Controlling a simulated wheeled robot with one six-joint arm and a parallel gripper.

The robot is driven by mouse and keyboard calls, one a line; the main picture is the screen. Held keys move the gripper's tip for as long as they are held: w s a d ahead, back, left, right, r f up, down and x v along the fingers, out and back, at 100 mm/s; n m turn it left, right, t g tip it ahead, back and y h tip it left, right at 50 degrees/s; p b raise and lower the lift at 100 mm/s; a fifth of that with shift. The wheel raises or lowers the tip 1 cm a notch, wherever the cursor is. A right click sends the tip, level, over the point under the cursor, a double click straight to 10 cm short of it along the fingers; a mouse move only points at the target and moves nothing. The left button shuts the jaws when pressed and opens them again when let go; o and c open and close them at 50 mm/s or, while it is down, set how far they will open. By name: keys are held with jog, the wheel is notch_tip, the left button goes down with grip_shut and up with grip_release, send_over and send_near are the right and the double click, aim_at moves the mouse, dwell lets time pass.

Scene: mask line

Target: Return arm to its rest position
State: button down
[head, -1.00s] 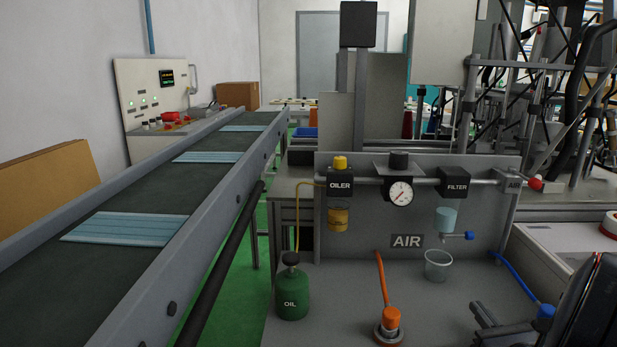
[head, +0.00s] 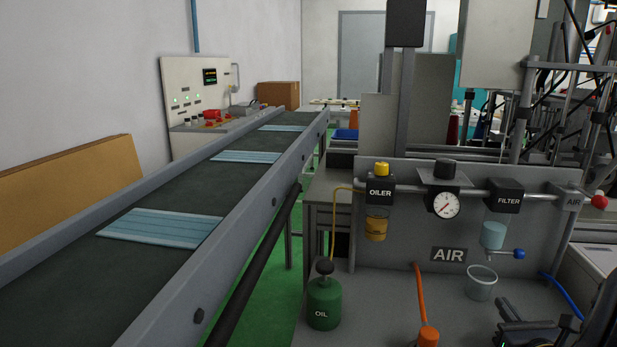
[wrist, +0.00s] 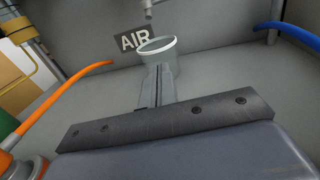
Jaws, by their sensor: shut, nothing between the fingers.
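My gripper (head: 505,308) is at the lower right of the head view, low over the bench and to the right of the clear cup (head: 481,283). In the wrist view my gripper (wrist: 157,82) has its two grey fingers together with a thin dark line between them, holding nothing. The clear cup (wrist: 158,48) shows just beyond the fingertips there, upright; I cannot tell the exact gap.
The air panel (head: 540,230) with oiler, gauge and filter stands behind the bench. A green oil can (head: 324,302) and an orange-capped fitting (head: 428,336) stand on the bench. A blue hose (head: 563,296) lies at right. The conveyor (head: 150,275) carries blue masks at left.

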jog(key=shift+s+a+p, duration=0.2)
jog(key=shift+s+p, duration=0.1)
jog(key=shift+s, duration=2.3)
jog(key=shift+a, duration=0.1)
